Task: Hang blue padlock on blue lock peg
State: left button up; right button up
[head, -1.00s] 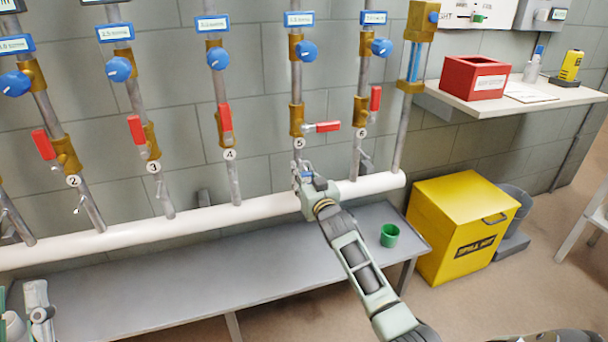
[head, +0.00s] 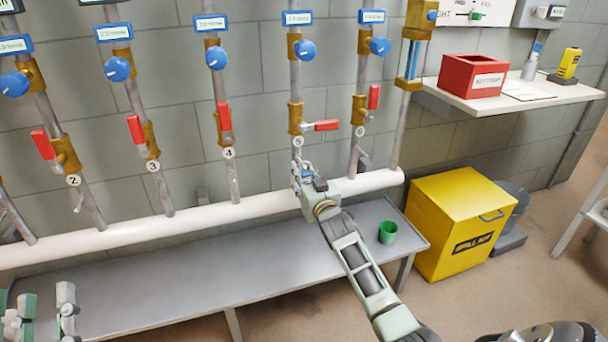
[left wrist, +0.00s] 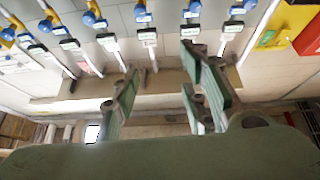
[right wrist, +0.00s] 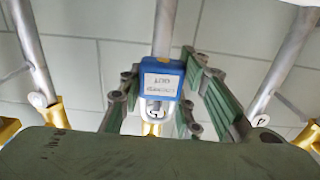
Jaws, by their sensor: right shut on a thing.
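The blue padlock (right wrist: 162,80), with a white label, is between the fingers of my right gripper (right wrist: 158,100) in the right wrist view. Its metal shackle (right wrist: 154,108) shows below the body in that picture. In the head view my right gripper (head: 306,176) is shut on the padlock, in front of the lower part of pipe 5, just above the white horizontal pipe. A blue lock peg cannot be made out; the gripper hides that part of the pipe. I cannot tell whether the shackle touches a peg. My left gripper (head: 45,312) is open and empty at the lower left.
Pipe 5's red lever (head: 326,125) sticks out sideways above the gripper. The white pipe (head: 130,232) runs along the wall above a grey bench (head: 180,285). A green cup (head: 388,232) stands on the bench, left of the yellow spill kit box (head: 460,225).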

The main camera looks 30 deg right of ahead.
aim_at(306, 178)
jog(key=shift+s+a+p, duration=0.1)
jog(key=shift+s+p, duration=0.2)
jog(key=shift+s+a+p, duration=0.1)
jog(key=shift+s+p, duration=0.3)
jog(key=shift+s, duration=0.1)
jog(key=shift+s+a+p, duration=0.1)
jog(key=shift+s+p, duration=0.3)
jog(key=shift+s, duration=0.05)
jog(key=shift+s+a+p, duration=0.1)
jog(key=shift+s+p, duration=0.25)
jog(key=shift+s, duration=0.35)
jog(key=shift+s+a+p, duration=0.15)
jog(key=shift+s+p, duration=0.2)
jog(key=shift+p, duration=0.2)
pick_arm(q)
jog(key=s+a+f+g+y, duration=0.1)
jog(key=f+g+y, duration=0.1)
jog(key=f+g, duration=0.4)
jog(key=s+a+f+g+y, duration=0.1)
jog(key=f+g, duration=0.5)
jog(key=f, duration=0.8)
jog(key=shift+a+f+n+y, duration=0.3)
jog(key=shift+a+f+y, duration=0.15)
jog(key=shift+a, duration=0.35)
pick_arm(e)
jog(key=shift+s+a, duration=0.1)
jog(key=shift+s, duration=0.25)
pick_arm(q)
jog(key=shift+s+p, duration=0.1)
jog(key=shift+p, duration=0.2)
